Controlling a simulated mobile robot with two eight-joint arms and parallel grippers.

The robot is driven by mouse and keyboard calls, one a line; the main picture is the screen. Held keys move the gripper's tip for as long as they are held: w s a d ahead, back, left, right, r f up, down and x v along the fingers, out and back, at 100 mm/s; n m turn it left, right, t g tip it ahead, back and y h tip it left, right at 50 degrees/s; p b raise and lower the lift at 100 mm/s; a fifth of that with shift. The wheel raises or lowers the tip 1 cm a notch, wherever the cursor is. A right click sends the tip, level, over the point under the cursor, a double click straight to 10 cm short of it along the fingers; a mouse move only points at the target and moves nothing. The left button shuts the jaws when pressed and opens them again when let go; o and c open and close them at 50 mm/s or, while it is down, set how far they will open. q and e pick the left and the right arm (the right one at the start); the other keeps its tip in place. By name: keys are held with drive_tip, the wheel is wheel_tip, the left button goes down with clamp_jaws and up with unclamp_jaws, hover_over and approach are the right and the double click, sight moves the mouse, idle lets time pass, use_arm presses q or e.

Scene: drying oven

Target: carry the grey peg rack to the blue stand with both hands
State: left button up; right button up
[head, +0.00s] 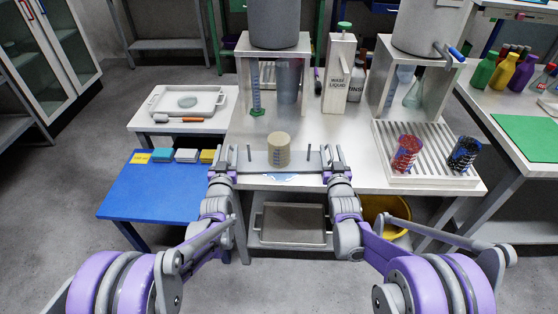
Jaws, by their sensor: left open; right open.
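The grey peg rack (258,162) lies on the front edge of the white bench, with upright pegs near its two ends. A beige cylinder with dark markings (279,150) stands at the middle of the rack. My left gripper (222,163) is open at the rack's left end, and my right gripper (334,163) is open at its right end. I cannot tell whether the fingers touch the rack. The blue stand (152,198) is a low blue table to the left of the bench, below the bench top.
Several small coloured blocks (186,156) line the blue stand's back edge; its front is clear. A white tray (187,101) stands on a side table behind it. A ribbed drainer (425,153) with two filled cups is at right.

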use_arm(q)
drive_tip(key=c, duration=0.8)
use_arm(e)
drive_tip(key=c, duration=0.8)
use_arm(q)
clamp_jaws()
use_arm(e)
clamp_jaws()
use_arm(q)
drive_tip(key=shift+a, duration=0.25)
use_arm(e)
drive_tip(key=shift+d, duration=0.25)
